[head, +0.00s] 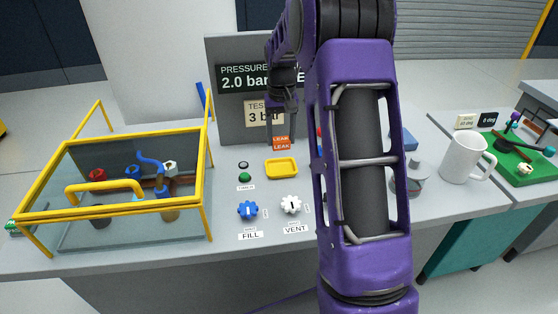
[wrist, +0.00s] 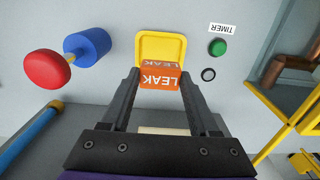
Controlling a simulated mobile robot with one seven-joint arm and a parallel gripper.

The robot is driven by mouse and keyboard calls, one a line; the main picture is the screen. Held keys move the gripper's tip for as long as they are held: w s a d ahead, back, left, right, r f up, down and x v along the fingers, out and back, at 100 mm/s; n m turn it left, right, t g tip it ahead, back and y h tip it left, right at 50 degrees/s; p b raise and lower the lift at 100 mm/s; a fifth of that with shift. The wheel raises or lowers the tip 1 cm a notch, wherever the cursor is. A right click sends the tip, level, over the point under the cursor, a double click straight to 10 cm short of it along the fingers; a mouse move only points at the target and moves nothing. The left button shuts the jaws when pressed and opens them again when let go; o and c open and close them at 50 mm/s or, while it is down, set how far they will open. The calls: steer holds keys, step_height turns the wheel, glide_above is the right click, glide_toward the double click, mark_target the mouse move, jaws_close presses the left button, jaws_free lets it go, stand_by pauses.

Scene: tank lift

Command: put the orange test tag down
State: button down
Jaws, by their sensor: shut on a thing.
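The orange test tag (wrist: 160,77), marked "LEAK", is between the fingers of my gripper (wrist: 160,85) in the wrist view. My gripper is shut on it. In the head view the orange tag (head: 281,143) hangs at the tips of my gripper (head: 282,135), just behind the yellow tray (head: 281,176). In the wrist view the tag overlaps the lower edge of the yellow tray (wrist: 160,38). I cannot tell the exact height of the tag above the panel.
A green button (head: 245,177) and a dark button sit left of the tray. Blue FILL (head: 247,209) and white VENT (head: 291,204) knobs are in front. A yellow-framed clear guard (head: 207,205) stands at left. The pressure display (head: 228,55) rises behind. A white mug (head: 462,160) stands at right.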

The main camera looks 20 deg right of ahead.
mark_target(281, 139)
step_height(281, 139, down, 8)
steer(key=shift+f+b, duration=0.1)
steer(key=shift+b, duration=0.45)
steer(key=shift+f, duration=0.1)
steer(key=shift+c, duration=0.7)
jaws_free()
step_height(281, 139, up, 12)
steer(key=shift+r+p, duration=0.2)
steer(key=shift+p, duration=0.75)
